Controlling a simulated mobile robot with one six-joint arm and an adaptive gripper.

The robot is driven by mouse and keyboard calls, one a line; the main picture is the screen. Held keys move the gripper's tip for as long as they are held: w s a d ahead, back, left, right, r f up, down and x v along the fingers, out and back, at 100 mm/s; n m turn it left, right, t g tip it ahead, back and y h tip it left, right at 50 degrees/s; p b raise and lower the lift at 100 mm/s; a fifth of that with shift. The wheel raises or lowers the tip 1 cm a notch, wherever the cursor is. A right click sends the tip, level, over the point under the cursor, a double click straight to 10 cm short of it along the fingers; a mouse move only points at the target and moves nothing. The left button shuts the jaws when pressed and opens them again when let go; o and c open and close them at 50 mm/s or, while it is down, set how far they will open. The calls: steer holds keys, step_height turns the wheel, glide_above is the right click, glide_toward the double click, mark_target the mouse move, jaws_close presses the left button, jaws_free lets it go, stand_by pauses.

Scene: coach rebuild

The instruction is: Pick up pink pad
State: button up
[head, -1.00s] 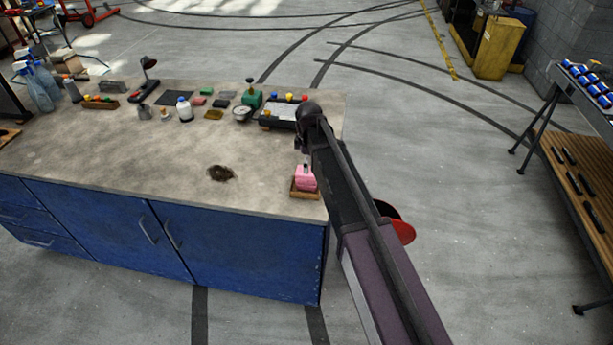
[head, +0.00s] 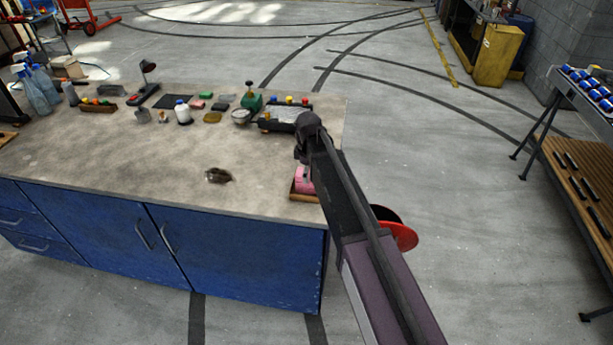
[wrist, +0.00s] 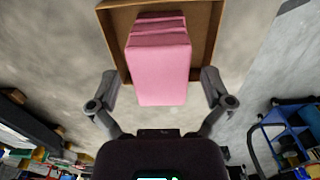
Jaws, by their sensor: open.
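The pink pad (wrist: 158,70) sits in a shallow brown tray (wrist: 113,38) at the front right corner of the workbench. In the wrist view it looks like a stack with thin layers at its far end. My gripper (wrist: 160,80) is open, with one finger on each side of the pad. In the head view my arm partly hides the pad (head: 304,182) and the tray (head: 304,197).
The bench's middle is mostly clear.

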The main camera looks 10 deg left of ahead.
steer(key=shift+c, duration=0.2)
steer(key=c, duration=0.7)
steer(key=shift+r, duration=0.15)
step_height(320, 180, up, 3)
steer(key=p, duration=0.3)
steer(key=shift+r+p, duration=0.2)
steer(key=shift+p, duration=0.2)
steer(key=s+d, duration=0.2)
steer(key=s, duration=0.3)
steer(key=s+d+r, duration=0.1)
steer(key=s+d, duration=0.1)
steer(key=s, duration=0.3)
steer(key=s+d+p, duration=0.1)
steer(key=s+d, duration=0.1)
steer(key=s, duration=0.2)
steer(key=shift+s+r, duration=0.15)
steer(key=shift+s, duration=0.25)
steer(key=shift+c, duration=1.1)
